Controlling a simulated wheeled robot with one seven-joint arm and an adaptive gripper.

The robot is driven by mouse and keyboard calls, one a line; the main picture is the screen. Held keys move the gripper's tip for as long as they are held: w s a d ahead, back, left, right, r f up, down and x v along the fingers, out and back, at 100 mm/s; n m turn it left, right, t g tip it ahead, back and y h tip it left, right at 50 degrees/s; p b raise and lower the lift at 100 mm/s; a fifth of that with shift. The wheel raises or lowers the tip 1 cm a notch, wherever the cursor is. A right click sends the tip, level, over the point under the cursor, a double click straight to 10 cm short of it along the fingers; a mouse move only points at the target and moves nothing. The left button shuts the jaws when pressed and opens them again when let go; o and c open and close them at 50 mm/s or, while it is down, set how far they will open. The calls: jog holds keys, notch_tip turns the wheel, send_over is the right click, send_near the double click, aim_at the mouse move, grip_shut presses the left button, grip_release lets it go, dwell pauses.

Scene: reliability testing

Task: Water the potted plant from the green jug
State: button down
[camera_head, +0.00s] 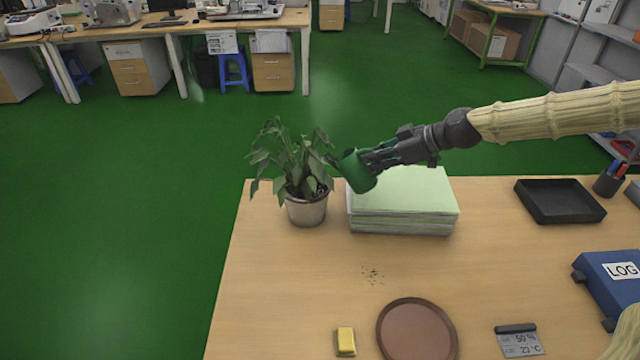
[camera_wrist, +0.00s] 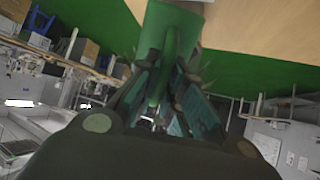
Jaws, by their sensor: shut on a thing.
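The potted plant (camera_head: 306,208) stands at the back left of the wooden table, with green leaves over a pale pot. The green jug (camera_head: 356,170) is in my gripper (camera_head: 372,160), lifted above the table just right of the plant. The jug is tilted, its top toward the leaves. In the wrist view the jug (camera_wrist: 172,20) and its handle lie between the fingers of my gripper (camera_wrist: 160,85), which are shut on it. I cannot see water inside the jug or coming from it. The plant is mostly hidden in the wrist view.
A stack of pale green folders (camera_head: 402,215) lies under my gripper. A black tray (camera_head: 560,218), a pen cup (camera_head: 606,186) and a blue log binder (camera_head: 606,275) are on the right. A brown round plate (camera_head: 417,332), a yellow block (camera_head: 346,341) and a thermometer display (camera_head: 519,342) are in front.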

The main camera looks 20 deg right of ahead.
jog(key=shift+s+d+f, duration=0.1)
jog(key=shift+s+d+f+t+y+b, duration=0.8)
jog(key=shift+s+d+f+y, duration=0.1)
jog(key=shift+d, duration=0.2)
jog(key=shift+s+d, duration=0.1)
jog(key=shift+s+d+f+t+y+p, duration=0.15)
jog(key=shift+s+d+t+y+p, duration=0.2)
jog(key=shift+p, duration=0.6)
jog(key=shift+s+d+f+t+p, duration=0.15)
jog(key=shift+f+t+p, duration=0.15)
jog(key=shift+p, duration=0.25)
jog(key=shift+s+d+f+y+p, duration=0.1)
jog(key=shift+s+f+y+p, duration=0.05)
jog(key=shift+f+y+p, duration=0.25)
